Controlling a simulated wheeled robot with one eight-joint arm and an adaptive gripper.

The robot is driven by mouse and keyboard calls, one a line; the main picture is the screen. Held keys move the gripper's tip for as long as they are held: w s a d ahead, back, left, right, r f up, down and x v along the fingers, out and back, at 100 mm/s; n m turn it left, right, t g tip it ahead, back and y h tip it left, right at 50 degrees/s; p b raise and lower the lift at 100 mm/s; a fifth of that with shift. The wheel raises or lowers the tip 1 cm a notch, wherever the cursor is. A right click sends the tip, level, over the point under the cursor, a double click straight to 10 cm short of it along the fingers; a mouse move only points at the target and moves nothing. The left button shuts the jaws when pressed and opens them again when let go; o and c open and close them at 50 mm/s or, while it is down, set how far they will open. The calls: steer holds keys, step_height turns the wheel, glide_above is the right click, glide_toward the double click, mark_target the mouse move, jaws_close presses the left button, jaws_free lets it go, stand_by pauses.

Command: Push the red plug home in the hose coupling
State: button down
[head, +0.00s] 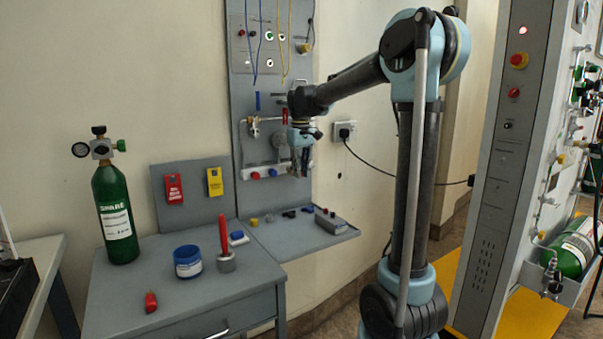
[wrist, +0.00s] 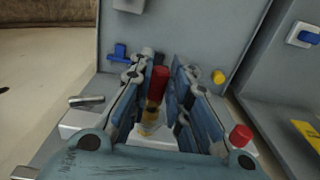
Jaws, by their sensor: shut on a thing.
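My gripper (head: 301,165) points down beside the right end of the white rail on the grey wall panel. In the wrist view my gripper (wrist: 155,95) has its fingers on both sides of a red cylinder, the red plug (wrist: 158,80), and is shut on it. A brass-coloured piece (wrist: 151,112) with a pale part shows close by the plug between the fingers; it looks like the hose coupling. I cannot tell how far the plug sits in it. In the head view the fingers hide the plug.
A red knob (wrist: 241,135) sits near the gripper on the white rail (head: 245,174). The shelf (head: 290,243) below holds several small parts and a grey box.

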steer(key=shift+w+a+r, duration=0.1)
steer(key=shift+w+a, duration=0.2)
steer(key=shift+w, duration=0.2)
steer(key=c, duration=1.4)
jaws_free()
step_height(320, 180, up, 12)
steer(key=shift+d, duration=0.1)
